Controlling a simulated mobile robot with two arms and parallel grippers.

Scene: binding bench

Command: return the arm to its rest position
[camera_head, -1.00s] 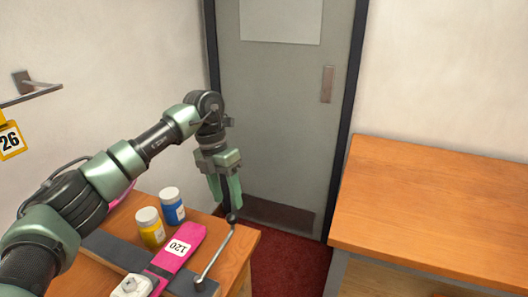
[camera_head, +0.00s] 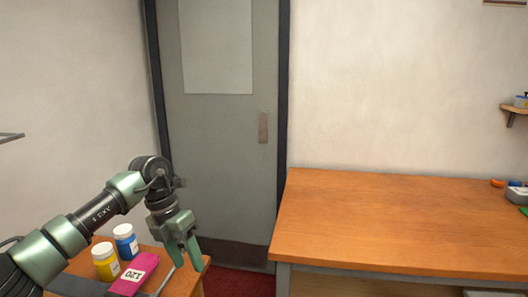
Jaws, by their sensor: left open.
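My left arm comes in from the lower left and bends down at the wrist. My left gripper (camera_head: 184,252) points down near the right edge of the small wooden table (camera_head: 183,287). Its green fingers are apart with nothing visible between them. A pink item with a "120" label (camera_head: 142,266), a yellow jar (camera_head: 105,261) and a blue jar (camera_head: 125,241) are to the left of the gripper, apart from it. My right gripper is out of view.
A large wooden bench (camera_head: 400,220) stands to the right, its top mostly clear. Small items, including an orange one (camera_head: 497,183), sit at its far right. A wall shelf (camera_head: 514,109) is above them. A grey door (camera_head: 220,140) stands behind the gripper, with red carpet (camera_head: 240,283) below.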

